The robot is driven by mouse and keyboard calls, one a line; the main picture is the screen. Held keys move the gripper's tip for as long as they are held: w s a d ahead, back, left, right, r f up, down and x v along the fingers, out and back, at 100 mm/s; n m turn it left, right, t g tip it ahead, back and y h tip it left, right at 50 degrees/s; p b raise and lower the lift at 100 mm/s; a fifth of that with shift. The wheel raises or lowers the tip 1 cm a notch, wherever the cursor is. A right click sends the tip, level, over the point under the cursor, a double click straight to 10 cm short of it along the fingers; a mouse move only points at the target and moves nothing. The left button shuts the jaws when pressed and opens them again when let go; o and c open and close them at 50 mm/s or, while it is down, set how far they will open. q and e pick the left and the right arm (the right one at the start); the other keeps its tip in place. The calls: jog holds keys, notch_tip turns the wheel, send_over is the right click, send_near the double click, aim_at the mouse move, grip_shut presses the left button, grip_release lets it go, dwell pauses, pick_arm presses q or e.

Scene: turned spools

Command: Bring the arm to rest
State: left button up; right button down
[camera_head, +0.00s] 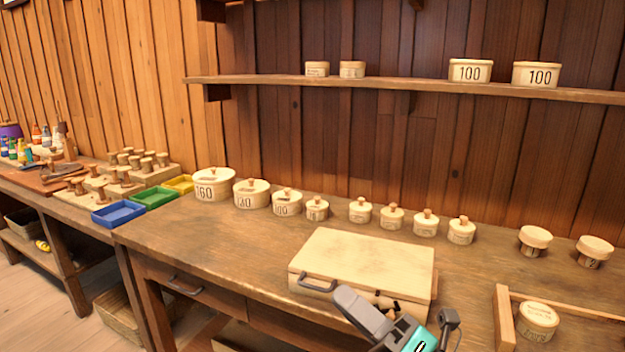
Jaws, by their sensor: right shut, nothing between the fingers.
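My right gripper (393,311) reaches in from the bottom edge, in front of the pale wooden case (365,258) on the workbench. It is shut with nothing held, and it hides part of the case's front right side. The case is closed, with a dark handle on its front left. My left gripper is out of view. Turned spools (122,177) stand on wooden boards on the far left bench.
Several lidded round boxes (213,184) line the back of the workbench (200,242). Blue (118,213), green (154,198) and yellow trays sit left. A wooden frame (504,320) and round box (538,321) stand right. A shelf (420,88) hangs above.

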jog(key=d+f+m+t+h, duration=0.45)
jog(key=f+m+h, duration=0.5)
jog(key=m, duration=0.45)
jog(key=s+d+f+m+g+h, duration=0.3)
jog(key=s+f+m, duration=0.4)
jog(key=f, duration=0.3)
jog(key=s+d+f+m+g+h, duration=0.3)
jog(key=s+d+f+m+g, duration=0.1)
jog(key=f+m, duration=0.5)
jog(key=s+d+f, duration=0.1)
jog(key=s+f, duration=0.1)
jog(key=shift+s+h, duration=0.35)
jog(key=shift+s, duration=0.05)
